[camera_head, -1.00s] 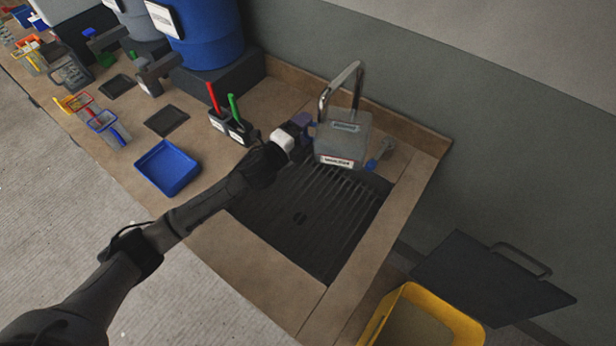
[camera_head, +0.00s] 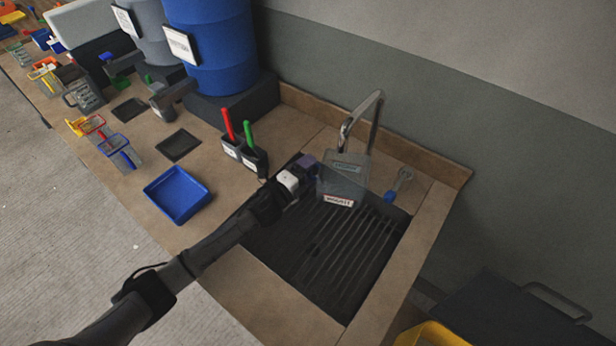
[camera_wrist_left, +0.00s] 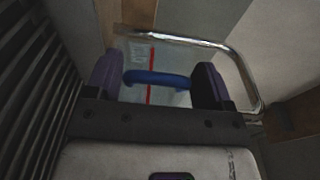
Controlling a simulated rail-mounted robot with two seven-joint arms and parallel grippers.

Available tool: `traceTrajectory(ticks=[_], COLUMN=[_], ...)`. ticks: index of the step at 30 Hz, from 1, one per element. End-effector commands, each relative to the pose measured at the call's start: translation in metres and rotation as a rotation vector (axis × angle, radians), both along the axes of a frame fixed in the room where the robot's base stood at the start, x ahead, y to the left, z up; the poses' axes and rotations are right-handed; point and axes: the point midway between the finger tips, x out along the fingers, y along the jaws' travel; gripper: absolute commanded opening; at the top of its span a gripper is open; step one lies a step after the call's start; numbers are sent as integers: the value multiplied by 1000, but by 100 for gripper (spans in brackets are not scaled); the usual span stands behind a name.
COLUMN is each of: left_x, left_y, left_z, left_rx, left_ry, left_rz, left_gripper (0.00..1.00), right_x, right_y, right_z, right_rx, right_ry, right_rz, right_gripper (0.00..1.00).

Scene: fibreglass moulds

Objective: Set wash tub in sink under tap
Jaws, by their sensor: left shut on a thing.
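The wash tub (camera_head: 342,180) is a grey, see-through box with white labels and a blue handle (camera_wrist_left: 157,78). My left gripper (camera_head: 308,166) is shut on this handle, at the tub's left side in the head view. The tub looks upright at the back of the dark ribbed sink (camera_head: 335,255), near the chrome tap (camera_head: 374,112). Whether its base touches the sink floor I cannot tell. In the left wrist view the purple fingers sit at both ends of the blue handle, with the tap's bent pipe (camera_wrist_left: 240,65) behind. My right gripper is out of view.
A blue-ended lever (camera_head: 398,186) stands right of the tub. A dark holder with red and green handles (camera_head: 243,150) and a blue tray (camera_head: 178,194) stand left of the sink. Large barrels (camera_head: 212,45) are behind. A yellow bin (camera_head: 430,335) is at lower right.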

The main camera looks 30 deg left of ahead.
Motion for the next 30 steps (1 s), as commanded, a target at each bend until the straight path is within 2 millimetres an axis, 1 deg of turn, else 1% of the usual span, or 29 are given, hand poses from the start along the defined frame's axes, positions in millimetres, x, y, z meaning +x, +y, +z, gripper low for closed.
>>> traceTrajectory(ticks=[1, 4, 14, 26, 27, 30], left_x=[0, 0, 0, 0, 0, 0], left_y=[0, 0, 0, 0, 0, 0], left_z=[-9, -20, -22, -34, -33, -33], left_rx=[-3, -3, 0, 0, 0, 0], left_ry=[2, 1, -1, -1, 0, 0], left_rz=[2, 1, 0, 0, 1, 0], left_gripper=[29, 29, 29, 29, 78, 88], right_x=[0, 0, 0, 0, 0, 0], right_y=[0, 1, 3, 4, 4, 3], right_z=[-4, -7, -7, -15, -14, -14], right_rx=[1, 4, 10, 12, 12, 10], right_ry=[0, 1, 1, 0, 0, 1], right_rz=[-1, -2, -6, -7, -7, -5], right_gripper=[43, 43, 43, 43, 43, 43])
